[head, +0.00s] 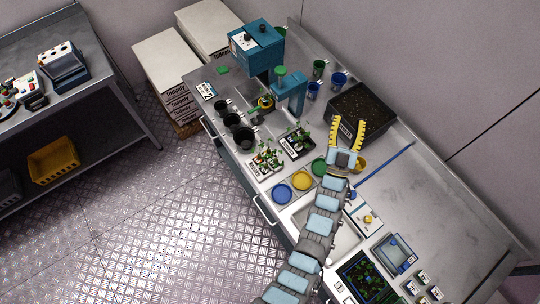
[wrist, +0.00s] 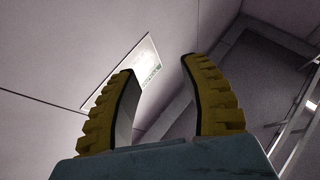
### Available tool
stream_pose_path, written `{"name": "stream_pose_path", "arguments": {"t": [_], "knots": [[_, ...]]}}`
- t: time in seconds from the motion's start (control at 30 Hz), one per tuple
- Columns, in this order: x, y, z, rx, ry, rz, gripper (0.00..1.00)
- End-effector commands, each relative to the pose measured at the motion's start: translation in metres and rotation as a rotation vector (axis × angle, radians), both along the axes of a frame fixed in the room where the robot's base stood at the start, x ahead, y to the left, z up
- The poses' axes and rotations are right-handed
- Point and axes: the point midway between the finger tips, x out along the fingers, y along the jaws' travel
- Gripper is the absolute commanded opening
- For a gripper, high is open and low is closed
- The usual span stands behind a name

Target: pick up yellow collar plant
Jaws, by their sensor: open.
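Small green plants stand in a white tray (head: 265,164) and a black tray (head: 297,143) on the bench in the head view. They are too small there for me to tell which one has a yellow collar. A yellow ring with some green (head: 265,103) shows at the teal machine; I cannot tell what it is. My gripper (head: 348,122) is open and empty, its yellow fingers pointing up in front of the dark soil bin, to the right of both trays. The wrist view shows my gripper's spread fingers (wrist: 158,66) against wall and ceiling, with no plant.
The soil bin (head: 372,104) stands behind my gripper. Black pots (head: 243,138) line the bench's left edge. Blue (head: 282,194) and yellow (head: 301,180) dishes lie in front. Teal machines (head: 258,46) stand at the back. The bench's right side (head: 430,190) has free room.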

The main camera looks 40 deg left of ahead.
Motion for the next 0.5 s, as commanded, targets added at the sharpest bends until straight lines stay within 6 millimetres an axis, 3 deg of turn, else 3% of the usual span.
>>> {"name": "stream_pose_path", "arguments": {"t": [0.03, 0.2, 0.5], "knots": [[0.023, 0.018, -0.006, -0.020, 0.052, 0.020, 0.46], [0.090, 0.057, -0.027, -0.070, 0.252, 0.033, 0.46], [0.180, 0.100, -0.042, -0.067, 0.595, -0.064, 0.46]]}}
